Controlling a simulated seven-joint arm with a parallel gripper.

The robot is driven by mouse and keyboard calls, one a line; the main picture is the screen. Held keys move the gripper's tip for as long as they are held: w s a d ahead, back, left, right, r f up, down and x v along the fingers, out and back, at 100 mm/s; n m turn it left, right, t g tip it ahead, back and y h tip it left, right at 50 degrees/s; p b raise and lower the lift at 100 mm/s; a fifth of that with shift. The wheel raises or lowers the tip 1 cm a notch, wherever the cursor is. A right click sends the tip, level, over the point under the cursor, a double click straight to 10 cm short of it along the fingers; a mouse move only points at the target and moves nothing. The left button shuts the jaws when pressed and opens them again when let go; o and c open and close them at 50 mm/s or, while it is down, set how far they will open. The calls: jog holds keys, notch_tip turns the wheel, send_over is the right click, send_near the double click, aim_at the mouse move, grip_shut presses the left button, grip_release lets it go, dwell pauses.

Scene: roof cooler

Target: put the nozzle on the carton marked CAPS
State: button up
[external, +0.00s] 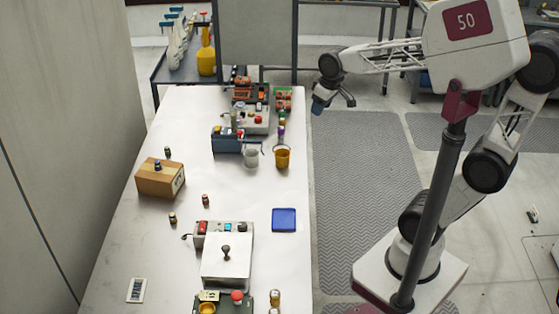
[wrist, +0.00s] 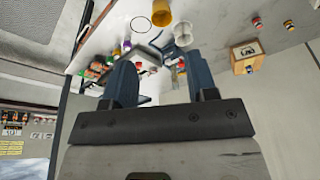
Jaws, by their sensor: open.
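A tan carton (external: 155,181) sits on the left side of the white table. Its pale end label is too small to read. It also shows in the wrist view (wrist: 240,64). A small dark piece (external: 157,166) stands on top of the carton. Other small pieces stand on the table: one (external: 167,152) behind the carton, a red-topped one (external: 205,200) and a dark one (external: 172,218) in front. I cannot tell which is the nozzle. My gripper (external: 335,101) is open and empty, raised off the table's right edge, far from the carton. Its fingers (wrist: 160,76) show in the wrist view.
A yellow cup (external: 282,158), a grey cup (external: 251,158) and a blue box (external: 226,142) stand mid-table. A blue tray (external: 284,220) lies at the right edge. A white-topped device (external: 226,262) fills the front.

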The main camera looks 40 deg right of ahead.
jog(key=s+d+f+m, duration=0.1)
jog(key=s+d+f, duration=0.1)
jog(key=s, duration=0.5)
jog(key=s+d+f+m, duration=0.2)
jog(key=s+d, duration=0.2)
jog(key=s, duration=0.3)
jog(key=shift+s+d+f+h, duration=0.25)
jog(key=shift+s+f+h, duration=0.1)
jog(key=shift+h, duration=0.05)
